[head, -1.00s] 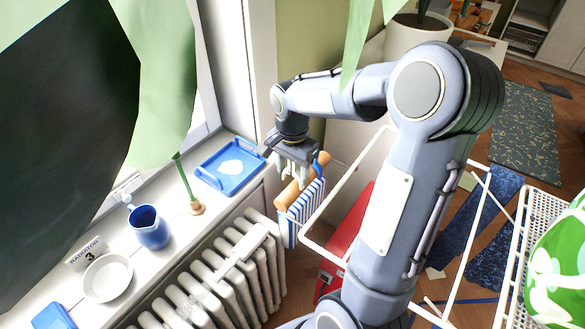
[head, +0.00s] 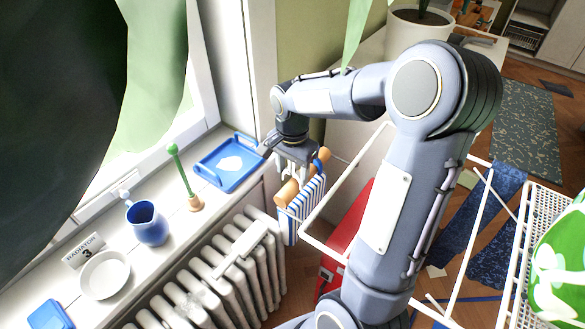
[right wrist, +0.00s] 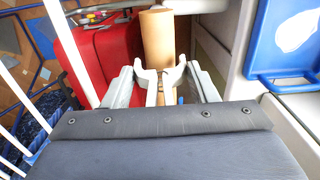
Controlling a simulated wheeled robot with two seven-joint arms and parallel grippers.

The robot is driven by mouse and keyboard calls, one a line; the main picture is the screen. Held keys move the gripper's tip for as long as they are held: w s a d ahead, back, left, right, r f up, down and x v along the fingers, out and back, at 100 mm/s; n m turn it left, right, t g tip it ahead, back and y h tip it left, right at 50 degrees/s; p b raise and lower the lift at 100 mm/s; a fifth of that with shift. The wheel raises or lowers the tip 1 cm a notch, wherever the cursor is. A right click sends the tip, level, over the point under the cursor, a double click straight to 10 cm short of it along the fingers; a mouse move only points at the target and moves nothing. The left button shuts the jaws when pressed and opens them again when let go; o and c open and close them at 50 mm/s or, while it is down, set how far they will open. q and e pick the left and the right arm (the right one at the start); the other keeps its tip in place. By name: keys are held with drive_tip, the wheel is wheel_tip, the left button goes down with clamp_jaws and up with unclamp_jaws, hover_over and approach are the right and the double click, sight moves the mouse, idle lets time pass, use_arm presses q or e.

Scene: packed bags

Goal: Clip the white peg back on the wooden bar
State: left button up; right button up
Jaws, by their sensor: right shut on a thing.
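The wooden bar (head: 287,192) is a short, light brown rod beside the radiator, with a blue-and-white striped cloth (head: 290,229) hanging at it and a blue peg (head: 321,160) near its far end. My right gripper (head: 292,174) is over the bar, pointing down. In the right wrist view the gripper (right wrist: 163,88) is shut on the white peg (right wrist: 179,73), whose two prongs spread to either side of the bar (right wrist: 158,40). I cannot tell how firmly the peg grips the bar. My left gripper is not in view.
A white rack rail (head: 345,185) runs close to the right of the bar. The radiator (head: 235,265) stands to its left. On the sill are a blue tray (head: 207,172), a blue jug (head: 148,225) and a white bowl (head: 105,275). A red case (right wrist: 115,55) lies below.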

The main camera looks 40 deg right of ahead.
drive_tip(key=shift+f+b, duration=0.95)
drive_tip(key=shift+f, duration=0.35)
